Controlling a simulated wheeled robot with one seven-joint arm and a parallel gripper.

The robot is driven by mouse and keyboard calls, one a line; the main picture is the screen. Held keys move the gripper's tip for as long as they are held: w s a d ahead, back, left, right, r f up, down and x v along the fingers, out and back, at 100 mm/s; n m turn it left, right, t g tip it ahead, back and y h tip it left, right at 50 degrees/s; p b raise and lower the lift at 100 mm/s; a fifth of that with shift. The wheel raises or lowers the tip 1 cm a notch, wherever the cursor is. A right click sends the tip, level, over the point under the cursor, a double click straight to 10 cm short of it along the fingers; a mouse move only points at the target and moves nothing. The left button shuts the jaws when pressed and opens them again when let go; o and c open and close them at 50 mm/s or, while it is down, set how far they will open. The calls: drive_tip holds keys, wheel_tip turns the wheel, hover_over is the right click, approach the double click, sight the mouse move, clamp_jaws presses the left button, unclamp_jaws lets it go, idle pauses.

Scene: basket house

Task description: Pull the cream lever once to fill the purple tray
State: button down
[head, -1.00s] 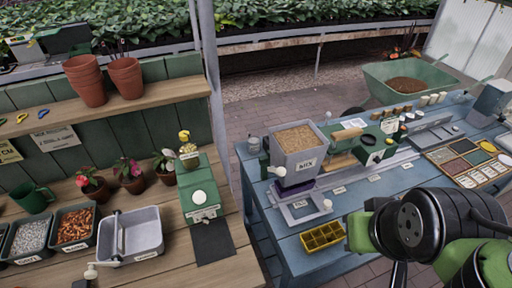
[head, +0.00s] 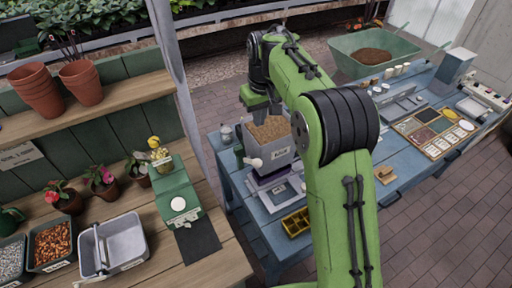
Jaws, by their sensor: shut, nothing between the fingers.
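The grey hopper (head: 283,160) full of brown mix stands on the blue bench. The cream lever (head: 254,163) sticks out at the hopper's left side, its round end toward me. The purple tray (head: 262,181) is under the hopper; only a strip of it shows, and its inside is hidden. My gripper (head: 272,108) points down just behind and above the hopper's rear left edge. It is shut and empty, small in the view, and apart from the lever.
My green arm crosses the bench and hides much of its middle. A yellow divided tray (head: 295,222) sits at the bench's front edge. A wooden counter (head: 150,265) with bins and a green device (head: 180,195) stands left. A wheelbarrow (head: 375,55) stands behind.

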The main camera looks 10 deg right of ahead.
drive_tip(key=f, duration=0.3)
drive_tip(key=w+f, duration=0.1)
drive_tip(key=f, duration=0.3)
drive_tip(key=w+a+f, duration=0.1)
drive_tip(key=f, duration=0.3)
drive_tip(key=shift+f, duration=0.25)
drive_tip(key=shift+s+d+f, duration=0.15)
drive_tip(key=shift+s+f, duration=0.25)
drive_tip(key=shift+f, duration=0.4)
drive_tip(key=shift+s+d+f, duration=0.1)
drive_tip(key=shift+s+f, duration=0.3)
drive_tip(key=shift+f, duration=0.4)
drive_tip(key=shift+f+b, duration=0.15)
drive_tip(key=shift+b, duration=0.3)
